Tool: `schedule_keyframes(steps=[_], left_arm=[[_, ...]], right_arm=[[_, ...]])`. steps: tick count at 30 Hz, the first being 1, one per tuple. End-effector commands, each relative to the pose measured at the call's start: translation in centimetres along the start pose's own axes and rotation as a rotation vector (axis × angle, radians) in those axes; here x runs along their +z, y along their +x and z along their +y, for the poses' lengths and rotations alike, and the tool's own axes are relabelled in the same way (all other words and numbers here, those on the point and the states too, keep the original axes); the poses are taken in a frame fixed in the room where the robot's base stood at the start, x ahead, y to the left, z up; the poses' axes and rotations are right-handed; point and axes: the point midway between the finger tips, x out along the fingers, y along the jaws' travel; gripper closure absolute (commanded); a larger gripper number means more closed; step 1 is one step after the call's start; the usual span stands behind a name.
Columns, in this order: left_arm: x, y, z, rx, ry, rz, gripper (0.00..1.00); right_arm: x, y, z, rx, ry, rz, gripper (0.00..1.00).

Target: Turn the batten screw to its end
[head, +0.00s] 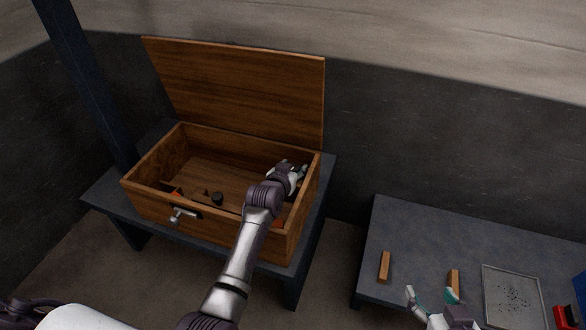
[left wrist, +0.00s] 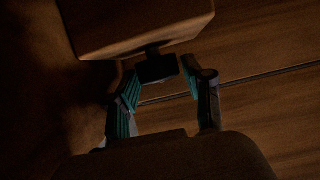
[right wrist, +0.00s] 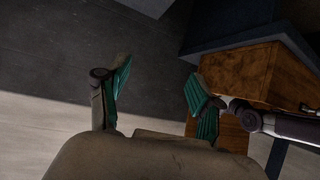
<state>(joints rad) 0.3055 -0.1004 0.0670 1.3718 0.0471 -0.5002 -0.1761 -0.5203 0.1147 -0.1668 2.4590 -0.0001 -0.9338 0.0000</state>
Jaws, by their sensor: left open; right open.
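A dark screw head (left wrist: 157,68) sticks out of a wooden block (left wrist: 135,22) in the left wrist view, most likely the batten screw on its batten. My left gripper (left wrist: 160,74) is open, with one finger on each side of the screw head; I cannot tell whether either finger touches it. In the head view my left gripper (head: 297,172) is inside the open wooden chest (head: 208,228), near its right wall, and the screw is hidden there. My right gripper (head: 431,294) is open and empty over the right-hand table; it also shows in the right wrist view (right wrist: 160,76).
The chest's lid (head: 240,90) stands open at the back. A small dark cylinder (head: 217,198) is inside the chest. The right-hand table (head: 430,235) holds two wooden blocks (head: 384,266) and a grey tray (head: 512,296). A dark post (head: 85,80) stands at the left.

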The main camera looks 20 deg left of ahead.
Motion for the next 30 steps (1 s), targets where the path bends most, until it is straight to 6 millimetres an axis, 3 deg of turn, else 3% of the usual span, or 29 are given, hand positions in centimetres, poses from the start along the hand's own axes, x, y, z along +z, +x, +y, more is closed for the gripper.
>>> schedule_keyframes(steps=[2,10,30], left_arm=[[0.0,0.0,0.0,0.000,0.000,0.000,0.50],[0.0,0.0,0.0,0.000,0.000,0.000,0.94],[-0.2,0.0,-0.1,0.125,0.053,0.004,0.94]], right_arm=[[0.0,0.0,0.0,0.000,0.000,-0.001,0.34],[0.0,0.0,0.0,0.000,0.000,-0.002,0.34],[2.1,-0.6,0.3,0.007,0.001,-0.113,0.34]])
